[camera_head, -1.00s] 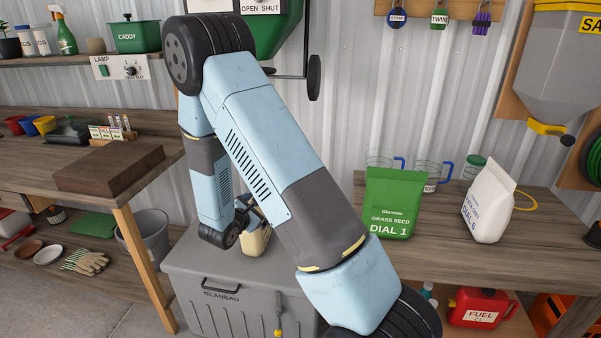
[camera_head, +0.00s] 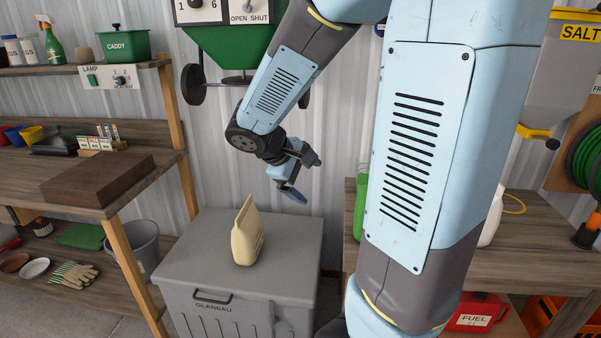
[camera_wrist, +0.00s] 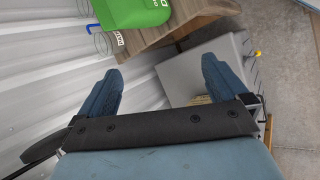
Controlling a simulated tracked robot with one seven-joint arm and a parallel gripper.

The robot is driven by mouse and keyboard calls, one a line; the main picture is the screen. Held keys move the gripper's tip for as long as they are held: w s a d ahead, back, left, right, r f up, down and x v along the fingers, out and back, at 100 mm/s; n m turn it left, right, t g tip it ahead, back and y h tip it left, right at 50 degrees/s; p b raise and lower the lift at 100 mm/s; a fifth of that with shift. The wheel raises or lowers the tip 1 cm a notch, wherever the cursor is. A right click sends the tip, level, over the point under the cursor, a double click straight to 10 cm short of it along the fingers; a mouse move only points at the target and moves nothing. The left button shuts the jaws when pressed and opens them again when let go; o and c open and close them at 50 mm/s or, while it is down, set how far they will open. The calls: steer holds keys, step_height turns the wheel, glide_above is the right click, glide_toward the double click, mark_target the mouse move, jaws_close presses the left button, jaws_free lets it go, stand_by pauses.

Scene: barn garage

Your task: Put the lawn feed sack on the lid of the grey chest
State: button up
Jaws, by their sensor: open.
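A cream-coloured sack (camera_head: 247,238) stands upright on the lid of the grey chest (camera_head: 185,268), near the middle. Its label does not show, so I cannot read whether it is the lawn feed sack. My gripper (camera_head: 303,178) is open and empty, above and to the right of the sack, clear of it. In the wrist view my gripper's fingers (camera_wrist: 163,72) are spread wide with nothing between them. The chest (camera_wrist: 185,75) shows beyond them, and a small tan patch by the right finger may be the sack.
My arm covers much of the right workbench (camera_head: 510,260). A green sack (camera_head: 361,210) and a white sack (camera_head: 495,220) are mostly hidden behind it. The green spreader (camera_head: 235,45) hangs above on the wall. A left bench (camera_head: 165,165) holds a brown block (camera_head: 97,180).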

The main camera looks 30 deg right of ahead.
steer(key=s+a+r+m+t+y, duration=0.2)
steer(key=s+a+r+m+y, duration=0.1)
steer(key=s, duration=0.4)
steer(key=s+a+r+m+t+y, duration=0.2)
steer(key=s+a+r+m+y, duration=0.1)
steer(key=s+a+r+y, duration=0.1)
step_height(320, 180, up, 3)
steer(key=s+a, duration=0.1)
steer(key=s, duration=0.1)
steer(key=shift+s+a+y, duration=0.3)
steer(key=shift+s+y, duration=0.1)
stand_by(0.5)
